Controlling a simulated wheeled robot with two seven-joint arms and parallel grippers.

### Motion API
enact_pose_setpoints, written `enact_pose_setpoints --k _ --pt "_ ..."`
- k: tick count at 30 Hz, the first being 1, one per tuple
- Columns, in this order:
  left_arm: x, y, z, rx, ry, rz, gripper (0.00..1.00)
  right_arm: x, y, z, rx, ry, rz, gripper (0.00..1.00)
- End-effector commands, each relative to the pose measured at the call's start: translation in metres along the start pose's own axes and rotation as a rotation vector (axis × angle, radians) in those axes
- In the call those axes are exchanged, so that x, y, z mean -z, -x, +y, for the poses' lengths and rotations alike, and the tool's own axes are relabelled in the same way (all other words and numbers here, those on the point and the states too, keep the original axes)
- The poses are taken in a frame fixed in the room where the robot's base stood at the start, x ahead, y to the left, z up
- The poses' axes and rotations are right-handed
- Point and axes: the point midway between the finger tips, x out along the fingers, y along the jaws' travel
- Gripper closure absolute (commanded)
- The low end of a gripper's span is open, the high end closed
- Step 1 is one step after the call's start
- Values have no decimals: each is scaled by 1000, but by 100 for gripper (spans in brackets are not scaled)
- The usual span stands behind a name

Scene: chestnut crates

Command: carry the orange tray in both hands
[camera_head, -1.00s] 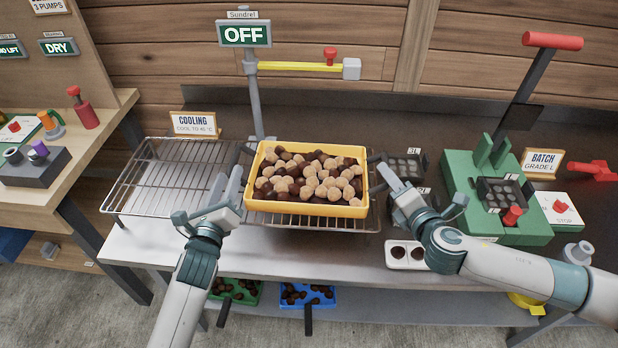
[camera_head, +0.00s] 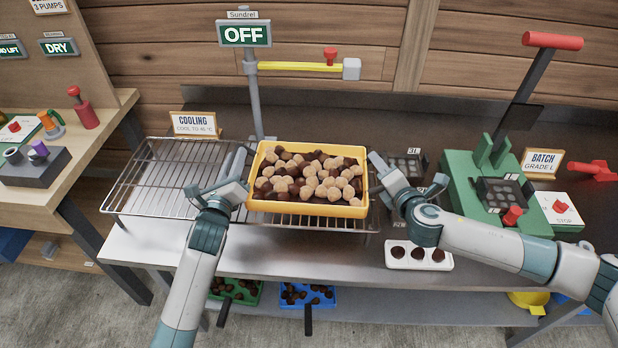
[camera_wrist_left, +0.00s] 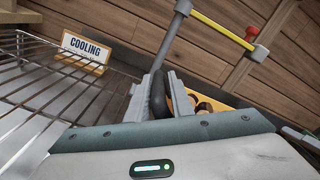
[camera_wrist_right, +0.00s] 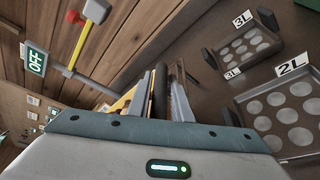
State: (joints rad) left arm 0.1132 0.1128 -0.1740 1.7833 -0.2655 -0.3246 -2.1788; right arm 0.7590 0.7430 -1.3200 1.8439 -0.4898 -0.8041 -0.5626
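The orange tray (camera_head: 305,208) is full of light and dark brown chestnuts and rests level on the right part of the wire rack. My left gripper (camera_head: 238,172) is at the tray's left end; in the left wrist view its fingers (camera_wrist_left: 160,98) close against both sides of a black upright handle. My right gripper (camera_head: 380,172) is at the right end; in the right wrist view its fingers (camera_wrist_right: 162,98) flank the other black handle closely. In the head view the grippers largely hide both handles.
The wire rack (camera_head: 150,190) is bare on the left, with a COOLING sign (camera_head: 195,124) behind it. A post with a yellow arm (camera_head: 300,67) and OFF sign (camera_head: 245,34) stands behind the tray. A green press (camera_head: 500,205) and white chestnut plate (camera_head: 418,257) are on the right.

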Motion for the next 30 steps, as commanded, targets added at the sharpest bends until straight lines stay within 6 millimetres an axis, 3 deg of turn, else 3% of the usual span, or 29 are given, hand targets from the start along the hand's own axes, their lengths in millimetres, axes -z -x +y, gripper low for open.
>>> enact_pose_setpoints --k 2,30 --pt "0 0 2 -3 -1 1 100 0 0 0 0 0 0 100" --pt "2 1 7 -11 -7 5 100 -1 0 -2 2 1 -1 100"
